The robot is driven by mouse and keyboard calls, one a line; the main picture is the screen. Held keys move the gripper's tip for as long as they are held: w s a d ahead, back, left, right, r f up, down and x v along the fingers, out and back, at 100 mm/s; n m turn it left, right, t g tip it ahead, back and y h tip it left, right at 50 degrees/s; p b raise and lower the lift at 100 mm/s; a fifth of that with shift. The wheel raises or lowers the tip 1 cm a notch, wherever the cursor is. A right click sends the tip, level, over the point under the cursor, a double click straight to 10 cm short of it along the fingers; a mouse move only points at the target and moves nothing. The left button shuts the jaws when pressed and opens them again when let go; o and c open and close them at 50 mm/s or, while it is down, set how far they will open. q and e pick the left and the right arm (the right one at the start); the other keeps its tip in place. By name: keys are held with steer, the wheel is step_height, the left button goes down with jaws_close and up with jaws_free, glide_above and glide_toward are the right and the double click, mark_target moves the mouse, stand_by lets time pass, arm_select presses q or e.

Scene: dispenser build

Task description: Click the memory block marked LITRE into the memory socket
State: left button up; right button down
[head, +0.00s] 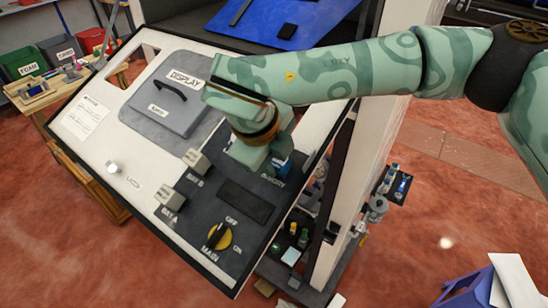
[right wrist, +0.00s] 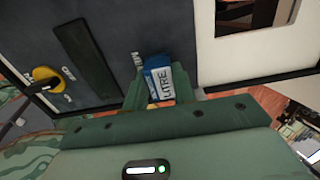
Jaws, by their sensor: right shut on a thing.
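The memory block marked LITRE (right wrist: 159,82) is blue with a white label, and its lettering shows in the right wrist view. My right gripper (right wrist: 160,92) is shut on it, with a green finger on each side. In the head view my right gripper (head: 277,163) is over the right part of the tilted control panel, beside the partly covered MEMORY lettering (head: 272,180). A bit of the blue block (head: 284,166) shows there. The memory socket is hidden or cannot be told apart, so I cannot tell whether the block touches it. My left gripper is not in view.
A white frame post (head: 372,165) stands close on the right. Labelled bins (head: 62,50) are at the far left.

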steer(key=shift+f, duration=0.25)
steer(key=c, duration=1.1)
jaws_free()
steer(key=shift+s, duration=0.1)
steer(key=shift+o, duration=0.2)
steer(key=shift+w, duration=0.2)
steer(key=o, duration=0.5)
steer(key=shift+d, duration=0.1)
steer(key=shift+r, duration=0.1)
steer(key=shift+r, duration=0.1)
steer(key=shift+p+v, duration=1.2)
steer(key=shift+v, duration=1.75)
